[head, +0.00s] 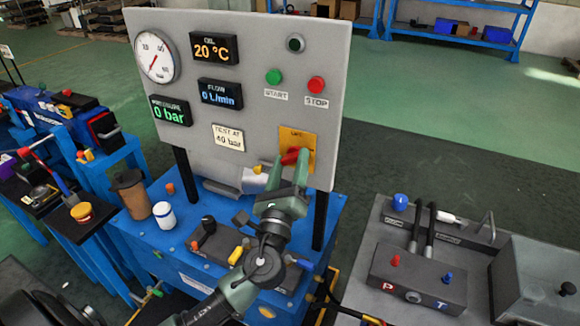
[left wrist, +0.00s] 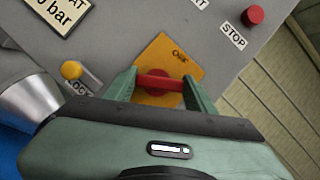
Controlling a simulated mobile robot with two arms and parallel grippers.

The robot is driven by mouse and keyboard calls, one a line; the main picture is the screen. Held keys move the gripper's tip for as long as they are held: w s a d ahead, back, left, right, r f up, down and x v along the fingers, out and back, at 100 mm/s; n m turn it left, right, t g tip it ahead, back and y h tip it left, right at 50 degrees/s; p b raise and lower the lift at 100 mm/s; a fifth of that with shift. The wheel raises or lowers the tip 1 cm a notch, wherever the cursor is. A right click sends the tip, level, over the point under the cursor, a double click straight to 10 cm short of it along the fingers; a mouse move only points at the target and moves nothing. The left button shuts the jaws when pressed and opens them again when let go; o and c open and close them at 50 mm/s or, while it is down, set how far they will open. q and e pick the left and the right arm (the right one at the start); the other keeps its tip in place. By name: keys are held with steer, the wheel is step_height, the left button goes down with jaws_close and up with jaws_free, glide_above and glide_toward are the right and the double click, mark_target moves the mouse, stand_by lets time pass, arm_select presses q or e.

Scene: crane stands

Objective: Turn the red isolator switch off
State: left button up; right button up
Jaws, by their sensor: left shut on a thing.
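The red isolator switch (head: 291,156) is a red handle on a yellow plate (head: 312,140) at the lower right of the grey panel. In the left wrist view the red handle (left wrist: 160,83) lies across the picture in front of the yellow plate (left wrist: 165,52). My left gripper (head: 289,163) is at the switch. In the left wrist view its two green fingers (left wrist: 160,90) are shut on the handle, one at each end. The lettering on the plate is too small to read surely. Part of the handle is hidden by the fingers in the head view. My right gripper is not in view.
The grey panel (head: 255,40) carries a dial, displays, a green start button (head: 273,77) and a red stop button (head: 316,85). A yellow knob (left wrist: 71,70) is left of the plate. Below, a blue bench (head: 150,240) holds a brown cup (head: 131,195) and white jar (head: 164,215).

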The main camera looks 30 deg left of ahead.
arm_select(q)
steer(key=n, duration=0.2)
steer(key=n+g+y, duration=0.1)
steer(key=n, duration=0.1)
steer(key=shift+r+y, duration=0.15)
steer(key=shift+y, duration=0.15)
steer(key=n+g+p, duration=0.1)
steer(key=n, duration=0.2)
steer(key=shift+r, duration=0.1)
steer(key=n+g+p, duration=0.2)
steer(key=n, duration=0.2)
steer(key=shift+y+p, duration=0.3)
steer(key=shift+p, duration=0.05)
steer(key=shift+n+g+p, duration=0.4)
steer(key=shift+n+p, duration=0.15)
steer(key=shift+n, duration=0.35)
steer(key=o, duration=1.4)
steer(key=shift+a, duration=0.1)
